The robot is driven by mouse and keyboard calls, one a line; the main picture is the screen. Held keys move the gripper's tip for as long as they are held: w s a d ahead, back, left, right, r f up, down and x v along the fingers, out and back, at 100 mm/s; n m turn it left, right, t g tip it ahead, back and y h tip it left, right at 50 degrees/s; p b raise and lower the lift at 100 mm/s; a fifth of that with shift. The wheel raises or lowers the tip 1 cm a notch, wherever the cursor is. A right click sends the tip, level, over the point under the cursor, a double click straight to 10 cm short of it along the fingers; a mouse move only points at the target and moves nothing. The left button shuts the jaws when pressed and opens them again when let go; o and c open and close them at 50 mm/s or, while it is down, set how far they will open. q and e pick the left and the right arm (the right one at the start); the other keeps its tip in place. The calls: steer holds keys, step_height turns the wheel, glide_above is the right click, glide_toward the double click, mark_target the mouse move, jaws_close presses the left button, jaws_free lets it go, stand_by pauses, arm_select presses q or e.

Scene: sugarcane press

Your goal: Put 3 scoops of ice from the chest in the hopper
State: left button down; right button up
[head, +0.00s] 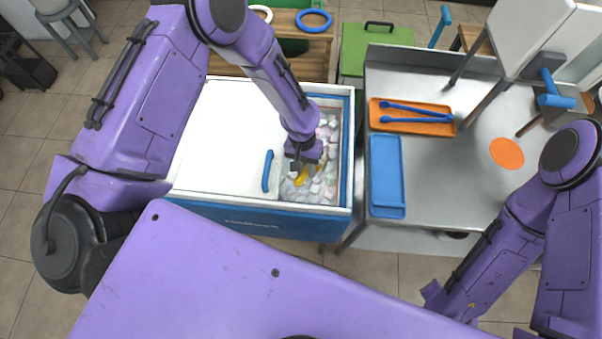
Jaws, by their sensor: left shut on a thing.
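The ice chest (263,219) is a blue box with a pale rim, left of the metal counter. Its white lid (225,135) covers the left part, and the right part is open, showing pale lumps of ice (325,185). My left gripper (302,163) is over this opening, shut on a yellow scoop (302,177). The scoop is low among the ice; I cannot tell how much it holds. A white boxy part on legs (530,35) stands over the counter at the upper right; I cannot tell whether it is the hopper.
The metal counter (460,185) holds an orange tray (395,123) with blue tongs (420,109), a blue tray (387,170) and an orange disc (507,153). A green box (365,48) and a wooden table (318,62) with rings stand behind.

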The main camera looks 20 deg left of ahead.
arm_select(q)
steer(key=shift+t, duration=0.5)
steer(key=r+p, duration=0.2)
steer(key=r, duration=0.1)
steer(key=r+p, duration=0.5)
steer(key=p, duration=0.1)
steer(key=shift+s+r, duration=0.25)
steer(key=shift+r, duration=0.15)
steer(key=s+r+t, duration=0.3)
steer(key=s+r, duration=0.1)
steer(key=r, duration=0.4)
steer(key=shift+s+a+r+t, duration=0.15)
steer(key=shift+s+a+t, duration=0.05)
steer(key=shift+s+t, duration=0.1)
steer(key=c, duration=1.5)
jaws_free()
jaws_close()
